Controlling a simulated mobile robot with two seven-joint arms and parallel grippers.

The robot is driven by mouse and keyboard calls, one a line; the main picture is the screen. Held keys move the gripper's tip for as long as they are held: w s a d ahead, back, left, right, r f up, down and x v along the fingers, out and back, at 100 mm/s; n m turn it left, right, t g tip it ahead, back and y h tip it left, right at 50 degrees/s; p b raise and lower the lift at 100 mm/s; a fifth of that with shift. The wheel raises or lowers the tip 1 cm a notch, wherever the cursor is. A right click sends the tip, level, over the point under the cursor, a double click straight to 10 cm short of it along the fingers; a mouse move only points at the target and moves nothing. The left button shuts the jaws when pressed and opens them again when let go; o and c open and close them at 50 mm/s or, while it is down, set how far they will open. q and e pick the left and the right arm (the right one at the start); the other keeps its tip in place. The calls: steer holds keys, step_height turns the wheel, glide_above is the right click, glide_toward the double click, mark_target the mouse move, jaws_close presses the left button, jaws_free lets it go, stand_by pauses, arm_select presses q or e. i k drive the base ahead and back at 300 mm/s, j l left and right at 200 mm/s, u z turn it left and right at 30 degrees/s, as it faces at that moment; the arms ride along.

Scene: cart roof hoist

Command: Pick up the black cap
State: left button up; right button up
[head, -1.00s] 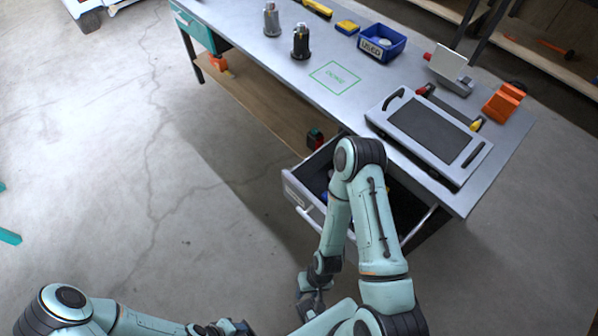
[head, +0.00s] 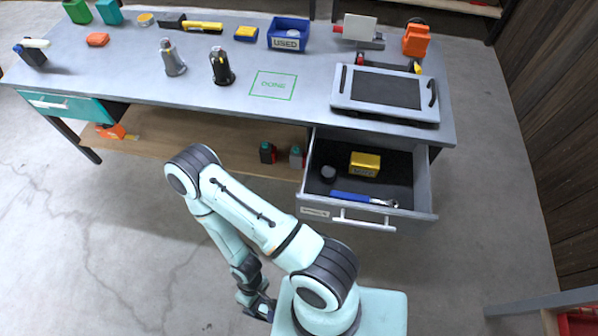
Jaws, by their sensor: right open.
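A small round black cap (head: 328,173) lies in the open drawer (head: 428,190), near its left wall. In the drawer it is beside a yellow box (head: 365,164) and behind a blue-handled wrench (head: 362,198). My right gripper (head: 262,310) hangs low over the floor at the bottom of the view, in front and to the left of the drawer. It is open and empty, well apart from the cap. My left gripper is out of view.
The workbench (head: 310,108) runs above the drawer. Two small bottles stand on the lower shelf (head: 180,140). Floor in front is clear.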

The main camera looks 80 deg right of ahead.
mark_target(328, 174)
steer(key=i+z, duration=0.3)
steer(key=z, duration=0.2)
steer(key=i+z, duration=0.3)
steer(key=z, duration=0.15)
steer(key=i+j+z, duration=0.25)
steer(key=z, duration=0.25)
